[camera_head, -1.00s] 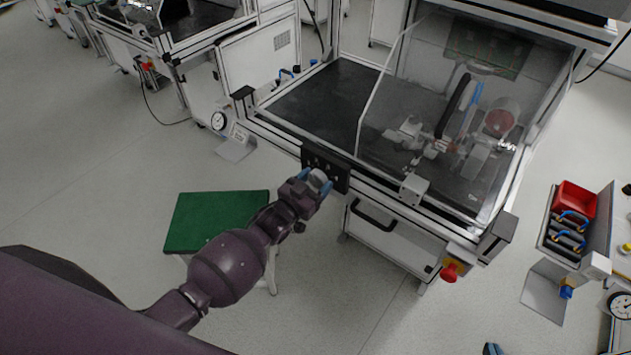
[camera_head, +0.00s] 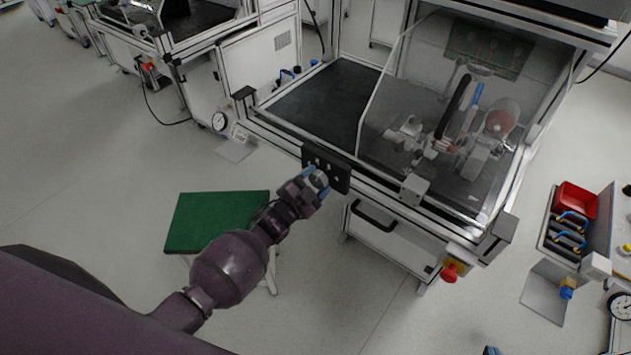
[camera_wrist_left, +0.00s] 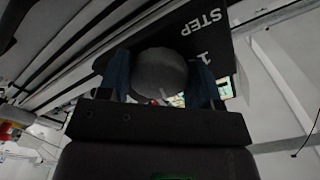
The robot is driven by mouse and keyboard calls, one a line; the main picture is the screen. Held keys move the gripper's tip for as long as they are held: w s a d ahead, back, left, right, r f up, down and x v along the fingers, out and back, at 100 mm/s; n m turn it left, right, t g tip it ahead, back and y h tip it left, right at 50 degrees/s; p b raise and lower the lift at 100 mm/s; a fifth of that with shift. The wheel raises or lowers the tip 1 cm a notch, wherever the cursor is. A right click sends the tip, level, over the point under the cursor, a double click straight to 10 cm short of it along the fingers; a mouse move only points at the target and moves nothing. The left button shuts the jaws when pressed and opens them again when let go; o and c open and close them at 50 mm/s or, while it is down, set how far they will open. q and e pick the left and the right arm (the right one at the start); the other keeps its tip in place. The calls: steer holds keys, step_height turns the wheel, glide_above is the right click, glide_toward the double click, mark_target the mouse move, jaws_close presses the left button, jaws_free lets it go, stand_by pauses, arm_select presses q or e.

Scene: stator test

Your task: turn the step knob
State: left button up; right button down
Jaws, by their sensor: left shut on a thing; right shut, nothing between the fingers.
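The step knob (camera_wrist_left: 160,70) is a round grey knob on a dark panel (camera_wrist_left: 212,38) with white lettering "STEP" and a "1" beside it in the left wrist view. A short light line shows on the knob near its lower right. My left gripper (camera_head: 317,181) is shut on the knob, with one blue finger on each side. In the head view the dark panel (camera_head: 341,176) sits on the front edge of the test bench, and the knob is partly hidden by my fingers.
A clear guard (camera_head: 385,110) covers the bench's right part, with a fixture inside. A red emergency button (camera_head: 449,273) sits at the lower right corner. A green-topped stool (camera_head: 205,217) stands below my left arm.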

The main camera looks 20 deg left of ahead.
arm_select(q)
steer(key=shift+m, duration=0.7)
steer(key=o, duration=0.9)
steer(key=shift+s, duration=0.15)
steer(key=v, duration=1)
steer(key=shift+s+a, duration=0.15)
steer(key=shift+s, duration=0.1)
